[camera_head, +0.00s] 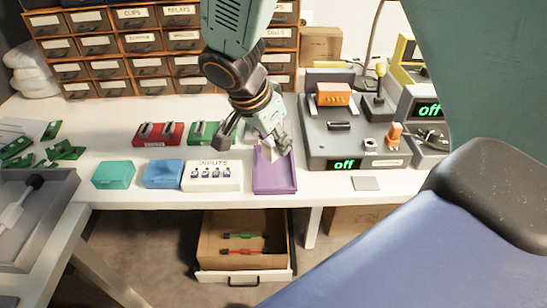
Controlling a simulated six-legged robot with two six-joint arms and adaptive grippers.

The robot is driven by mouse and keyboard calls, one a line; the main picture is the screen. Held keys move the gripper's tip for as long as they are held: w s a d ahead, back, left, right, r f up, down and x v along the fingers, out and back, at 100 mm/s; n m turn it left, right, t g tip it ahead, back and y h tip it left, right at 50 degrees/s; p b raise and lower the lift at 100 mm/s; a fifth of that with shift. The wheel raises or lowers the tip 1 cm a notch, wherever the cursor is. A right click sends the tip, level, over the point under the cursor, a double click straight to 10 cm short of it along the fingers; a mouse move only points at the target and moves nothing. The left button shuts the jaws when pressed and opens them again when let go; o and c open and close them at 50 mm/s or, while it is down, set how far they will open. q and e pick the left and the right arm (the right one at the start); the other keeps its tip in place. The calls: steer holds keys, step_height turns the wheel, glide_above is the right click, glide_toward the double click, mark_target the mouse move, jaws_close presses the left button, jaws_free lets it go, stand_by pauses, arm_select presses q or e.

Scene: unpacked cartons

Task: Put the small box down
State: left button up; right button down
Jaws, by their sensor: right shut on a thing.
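My right gripper (274,148) comes down from the top middle over the white workbench (112,197). It is shut on the far part of a small purple box (275,180), and its fingers cover that part. The purple box is near the front edge of the bench, right of the white INPUTS block (212,184). I cannot tell whether its underside touches the bench. My left gripper is not in view.
A blue box (164,174) and a teal box (114,175) stand left of the INPUTS block. A grey device panel (316,146) reading "off" stands close on the right. Below the bench, an open drawer (216,252) holds tools. Orange-framed drawers (118,56) stand behind.

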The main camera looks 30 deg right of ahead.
mark_target(276, 157)
steer(key=shift+a+f, duration=0.15)
steer(key=shift+f, duration=0.25)
steer(key=b+x, duration=0.1)
steer(key=x, duration=0.2)
steer(key=shift+s+a+f, duration=0.15)
steer(key=shift+s+f, duration=0.05)
steer(key=shift+a+f+b, duration=0.1)
steer(key=shift+f+b, duration=0.2)
steer(key=shift+w+a+r, duration=0.1)
steer(key=shift+a, duration=0.05)
steer(key=shift+f, duration=0.25)
steer(key=c, duration=1.4)
jaws_free()
steer(key=shift+c, duration=0.2)
steer(key=shift+o, duration=0.5)
